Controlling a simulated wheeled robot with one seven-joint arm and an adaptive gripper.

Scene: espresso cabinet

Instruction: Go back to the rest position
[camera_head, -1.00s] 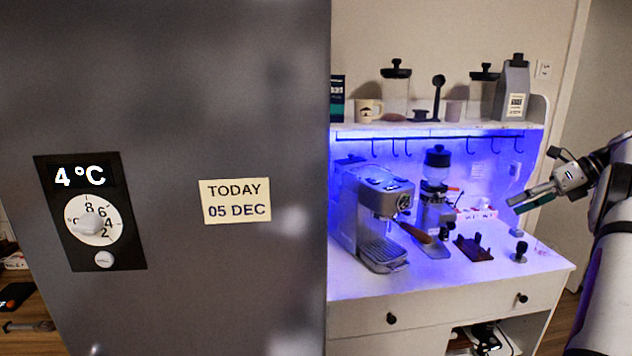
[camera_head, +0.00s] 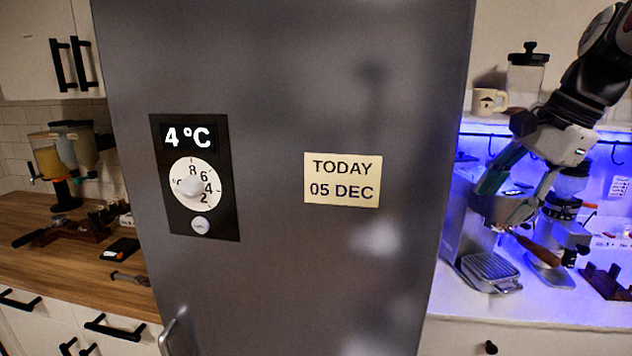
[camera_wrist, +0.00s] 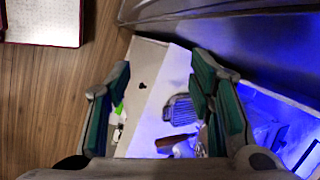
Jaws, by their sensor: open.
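My gripper (camera_head: 503,203) is in the right part of the head view, in front of the espresso cabinet. Its two teal-padded fingers are spread apart, point down and left, and hold nothing. I cannot tell how far the fingers are from the machine.
A large grey fridge (camera_head: 270,80) fills the middle of the head view, close to my gripper's left. A wooden counter (camera_head: 60,275) with dispensers is at far left. A mug (camera_head: 487,102) and jar (camera_head: 526,75) stand on the shelf. Wood floor (camera_wrist: 50,100) shows in the wrist view.

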